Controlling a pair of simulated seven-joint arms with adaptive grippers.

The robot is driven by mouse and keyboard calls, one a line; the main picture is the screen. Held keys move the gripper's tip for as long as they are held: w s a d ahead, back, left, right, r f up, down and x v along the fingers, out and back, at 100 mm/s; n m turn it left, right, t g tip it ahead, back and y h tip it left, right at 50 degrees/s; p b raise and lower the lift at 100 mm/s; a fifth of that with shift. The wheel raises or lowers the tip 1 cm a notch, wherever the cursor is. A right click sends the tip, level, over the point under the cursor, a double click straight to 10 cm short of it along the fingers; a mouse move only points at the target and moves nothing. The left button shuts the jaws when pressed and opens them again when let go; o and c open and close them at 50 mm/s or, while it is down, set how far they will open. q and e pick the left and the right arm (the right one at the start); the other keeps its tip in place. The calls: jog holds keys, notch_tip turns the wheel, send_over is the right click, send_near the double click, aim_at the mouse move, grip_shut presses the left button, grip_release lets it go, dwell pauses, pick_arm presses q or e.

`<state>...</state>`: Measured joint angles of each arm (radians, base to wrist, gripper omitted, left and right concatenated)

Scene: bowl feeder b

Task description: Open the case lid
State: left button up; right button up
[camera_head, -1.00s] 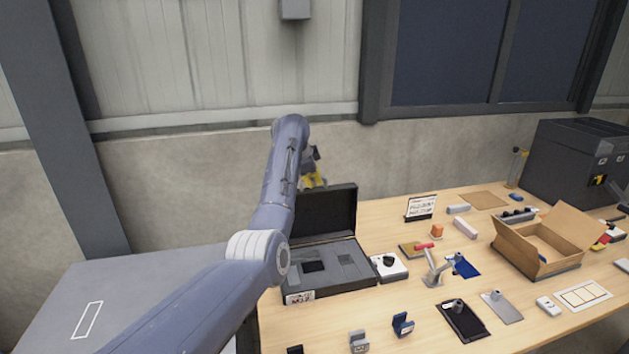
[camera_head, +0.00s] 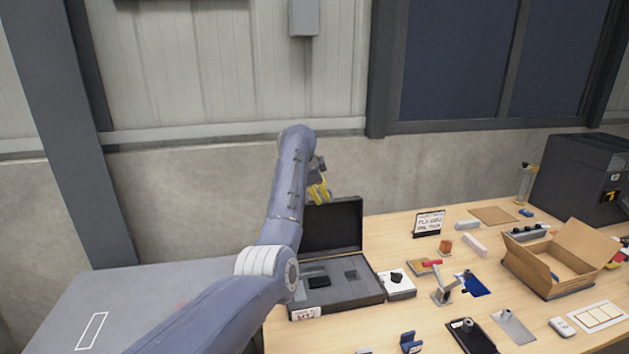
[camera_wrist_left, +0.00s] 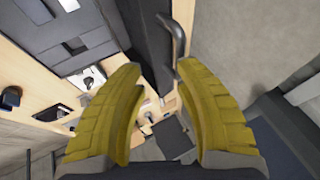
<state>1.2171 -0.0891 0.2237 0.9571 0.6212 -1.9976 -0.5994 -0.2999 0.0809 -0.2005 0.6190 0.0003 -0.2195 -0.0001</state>
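The black case stands open at the left end of the table. Its lid (camera_head: 338,225) is upright at the back, and its base (camera_head: 357,293) lies flat with grey inserts. My left gripper (camera_head: 319,192) has yellow fingers and is at the lid's top edge. In the left wrist view, the fingers of my left gripper (camera_wrist_left: 158,68) are spread apart. The dark lid (camera_wrist_left: 150,50) shows edge-on beyond them, with its curved handle (camera_wrist_left: 176,38) near the right fingertip. Nothing is clearly held. My right gripper is not in view.
A white box with a black knob (camera_head: 397,284) stands close to the case's right side. A red-handled clamp (camera_head: 443,290), a small sign (camera_head: 429,223) and an open cardboard box (camera_head: 550,265) are farther right. A concrete wall (camera_head: 220,180) rises behind.

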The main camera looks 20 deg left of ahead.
pick_arm(q)
jog(key=v, duration=1)
jog(key=shift+s, duration=0.15)
jog(key=shift+r, duration=0.1)
